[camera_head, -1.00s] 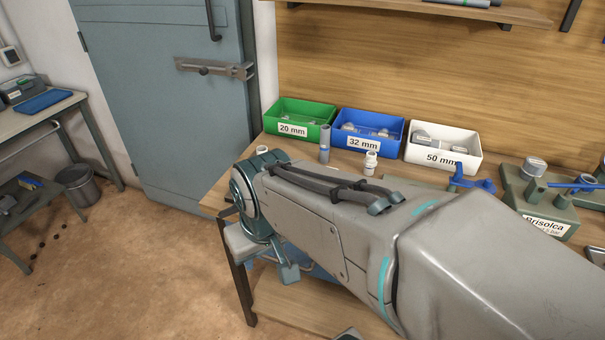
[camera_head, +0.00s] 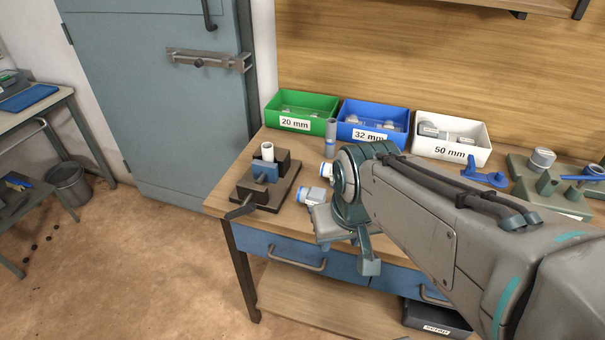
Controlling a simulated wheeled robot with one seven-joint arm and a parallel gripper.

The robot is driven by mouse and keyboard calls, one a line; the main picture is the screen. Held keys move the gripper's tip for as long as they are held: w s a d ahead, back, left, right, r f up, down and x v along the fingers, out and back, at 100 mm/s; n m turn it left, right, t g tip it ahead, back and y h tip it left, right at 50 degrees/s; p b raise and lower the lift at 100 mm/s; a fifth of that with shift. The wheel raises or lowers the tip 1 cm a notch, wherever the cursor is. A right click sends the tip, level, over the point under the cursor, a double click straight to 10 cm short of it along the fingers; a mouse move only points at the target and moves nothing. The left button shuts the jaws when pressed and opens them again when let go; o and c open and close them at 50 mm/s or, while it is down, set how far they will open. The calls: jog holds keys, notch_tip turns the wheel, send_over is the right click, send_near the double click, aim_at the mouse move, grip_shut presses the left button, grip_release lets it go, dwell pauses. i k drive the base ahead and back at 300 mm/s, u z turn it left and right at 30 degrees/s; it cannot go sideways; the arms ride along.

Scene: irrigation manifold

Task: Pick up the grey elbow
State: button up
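My gripper (camera_head: 345,245) is in the head view above the front edge of the bench, mostly hidden by my own wrist. Its fingertips and the gap between them do not show clearly. A pale grey fitting with a blue collar (camera_head: 311,195) lies on the bench just left of my wrist. Another pale fitting with a blue ring (camera_head: 327,173) is behind it, partly covered by my wrist. I cannot tell whether either is the grey elbow. Grey fittings (camera_head: 430,130) also lie in the white 50 mm bin (camera_head: 450,155), their shapes only partly visible.
A dark vise (camera_head: 265,190) holding a white pipe piece stands at the bench's left end. Green (camera_head: 293,123) and blue (camera_head: 368,136) bins line the back, with an upright grey pipe (camera_head: 331,136) before them. Blue-handled valve parts (camera_head: 484,174) are at right. Drawer handles protrude below the bench.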

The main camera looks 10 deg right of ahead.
aim_at(315, 195)
jog(key=u, duration=1.6)
jog(key=k, duration=0.8)
jog(key=z, duration=1.1)
jog(key=i, duration=0.5)
